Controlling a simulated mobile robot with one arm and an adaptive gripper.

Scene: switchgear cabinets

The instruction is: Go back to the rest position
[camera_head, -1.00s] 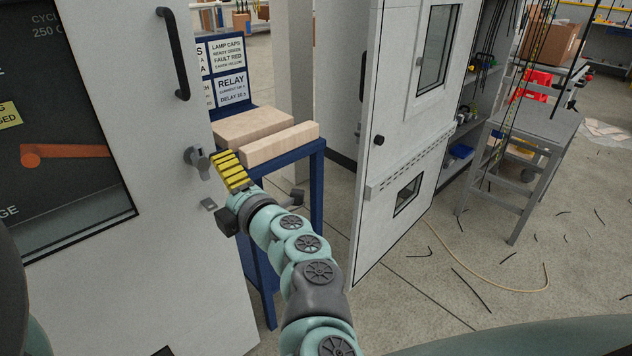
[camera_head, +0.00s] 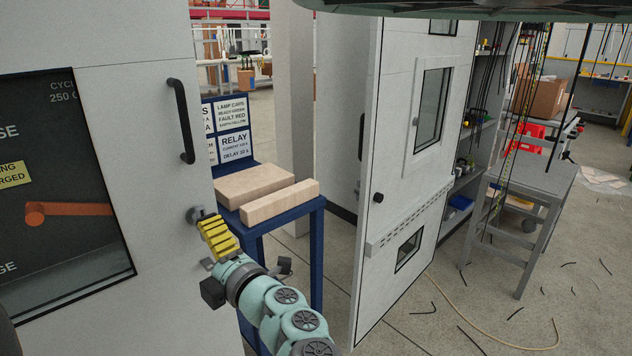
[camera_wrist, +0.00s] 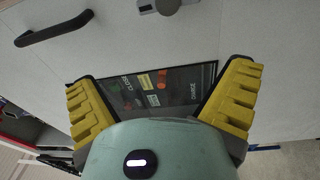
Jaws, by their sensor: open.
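My gripper (camera_wrist: 160,105) is open and empty in the wrist view, its two yellow ribbed fingers spread wide. The cabinet door with its dark window (camera_wrist: 145,90) lies in front of them. In the head view my gripper (camera_head: 217,237) is just below and right of the door's round lock knob (camera_head: 196,215). One yellow finger shows there, overlapping the door edge in the picture; whether it touches the knob is not clear. The grey door (camera_head: 130,110) carries a dark vertical handle (camera_head: 182,120) above the knob. The handle also shows at the upper left in the wrist view (camera_wrist: 53,28).
A blue stand (camera_head: 318,240) with two pale wooden blocks (camera_head: 265,190) and a label board is behind my gripper. An open white cabinet door (camera_head: 415,140) stands to the right. A grey table (camera_head: 530,180) is further right. Loose cables lie on the floor.

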